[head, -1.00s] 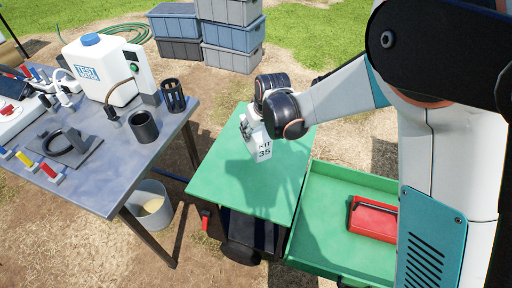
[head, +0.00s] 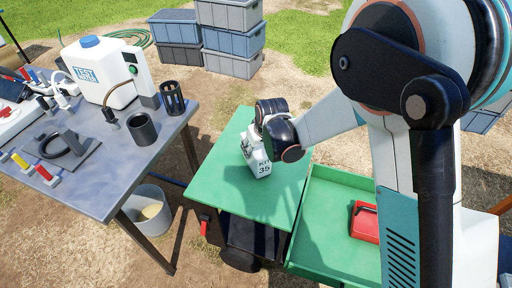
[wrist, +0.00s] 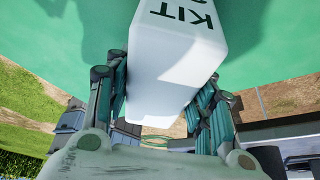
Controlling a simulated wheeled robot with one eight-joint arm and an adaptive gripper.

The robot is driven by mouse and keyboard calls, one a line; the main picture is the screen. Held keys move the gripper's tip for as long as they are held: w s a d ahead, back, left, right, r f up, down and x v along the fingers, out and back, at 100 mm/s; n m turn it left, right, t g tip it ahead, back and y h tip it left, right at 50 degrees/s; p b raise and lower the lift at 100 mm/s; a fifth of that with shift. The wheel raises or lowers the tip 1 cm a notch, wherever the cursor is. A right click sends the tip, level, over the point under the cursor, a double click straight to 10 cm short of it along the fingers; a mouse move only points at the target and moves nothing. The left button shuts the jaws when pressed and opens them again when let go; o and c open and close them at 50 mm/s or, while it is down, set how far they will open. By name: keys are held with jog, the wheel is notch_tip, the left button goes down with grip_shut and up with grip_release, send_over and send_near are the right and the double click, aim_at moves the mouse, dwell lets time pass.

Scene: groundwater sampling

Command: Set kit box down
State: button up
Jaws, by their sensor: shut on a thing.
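The kit box (head: 260,165) is white with the dark label "KIT 35". In the head view it is at my gripper (head: 252,136), over the middle of the green cart top (head: 222,190). In the wrist view the kit box (wrist: 175,50) fills the space between the two fingers of my gripper (wrist: 162,100), which are shut on its sides. The green top (wrist: 60,40) shows behind it. Whether the box's bottom touches the top is hard to tell. My gripper's fingers are partly hidden by the wrist in the head view.
A green tray (head: 325,255) to the right holds a red case (head: 365,222). The grey table (head: 95,185) at left carries a white jug (head: 100,70) and black cups. A bucket (head: 148,208) stands below. Stacked crates (head: 232,40) stand behind. The cart top around the box is clear.

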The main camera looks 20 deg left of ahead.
jog(key=o, duration=1.2)
jog(key=shift+o, duration=0.2)
jog(key=shift+r, duration=0.1)
jog(key=p+v, duration=0.3)
jog(key=v, duration=0.9)
jog(key=shift+p, duration=0.4)
